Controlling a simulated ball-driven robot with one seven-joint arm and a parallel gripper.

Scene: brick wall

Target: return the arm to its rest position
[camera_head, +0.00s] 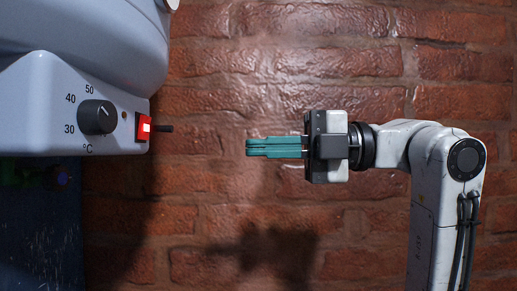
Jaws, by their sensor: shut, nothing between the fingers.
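My gripper (249,147) is in the middle of the head view, pointing left with its teal fingers closed together. Nothing is between the fingers. My arm (435,185) comes up from the lower right, bends at the top and holds the gripper level. The fingertips are apart from the appliance at the left, with a clear gap between them in the picture.
A grey-white appliance (60,80) fills the upper left. It carries a black temperature dial (97,117) and a lit red switch (144,128). A short dark rod (164,128) sticks out to its right. A brick wall (230,210) stands behind. The space below the gripper looks free.

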